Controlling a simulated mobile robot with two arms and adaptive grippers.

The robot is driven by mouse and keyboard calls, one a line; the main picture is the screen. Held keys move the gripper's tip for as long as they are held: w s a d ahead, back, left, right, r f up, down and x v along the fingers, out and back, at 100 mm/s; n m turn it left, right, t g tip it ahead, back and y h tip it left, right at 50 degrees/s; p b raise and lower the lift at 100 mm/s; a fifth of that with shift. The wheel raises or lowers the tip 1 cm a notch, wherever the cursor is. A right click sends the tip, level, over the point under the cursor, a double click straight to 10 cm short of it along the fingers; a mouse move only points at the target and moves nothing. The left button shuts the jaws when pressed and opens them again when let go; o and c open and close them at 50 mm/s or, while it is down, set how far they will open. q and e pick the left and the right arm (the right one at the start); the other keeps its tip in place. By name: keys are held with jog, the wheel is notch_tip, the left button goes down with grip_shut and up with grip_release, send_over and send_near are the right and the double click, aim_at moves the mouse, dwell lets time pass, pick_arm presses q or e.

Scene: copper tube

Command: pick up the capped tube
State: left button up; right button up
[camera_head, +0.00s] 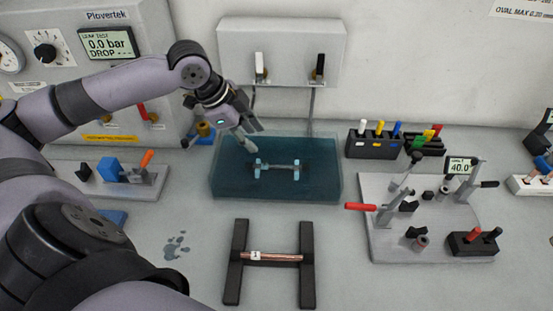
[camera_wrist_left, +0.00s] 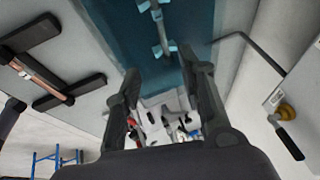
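A copper tube (camera_head: 283,257) with a white label marked 1 lies across a black two-bar rack (camera_head: 307,280) at the front middle. It also shows at the left of the left wrist view (camera_wrist_left: 40,74). I cannot make out caps on its ends. My left gripper (camera_head: 247,118) hangs above the back left of the blue tank, apart from the copper tube. In the left wrist view its two fingers (camera_wrist_left: 160,68) are spread with nothing between them. My right gripper is not in view.
The blue tank (camera_head: 225,185) holds a small cradle (camera_head: 278,167) with pale blue ends. A clamp station (camera_head: 385,248) stands right, a leak tester (camera_head: 75,85) back left, and a block with an orange lever (camera_head: 140,178) left.

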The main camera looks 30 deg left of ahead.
pick_arm(q)
jog(key=p, duration=0.2)
send_over(277, 166)
jog(key=s, duration=0.3)
jog(key=f, duration=0.6)
jog(key=a+f, duration=0.1)
jog(key=f, duration=0.2)
jog(key=shift+w, duration=0.15)
jog(key=x, duration=0.1)
jog(key=p+x, duration=0.1)
jog(key=x, duration=0.3)
jog(key=shift+w+a+f+p, duration=0.1)
jog(key=shift+a+f+p, duration=0.1)
jog(key=shift+a+p, duration=0.1)
jog(key=shift+c, duration=0.3)
grip_shut()
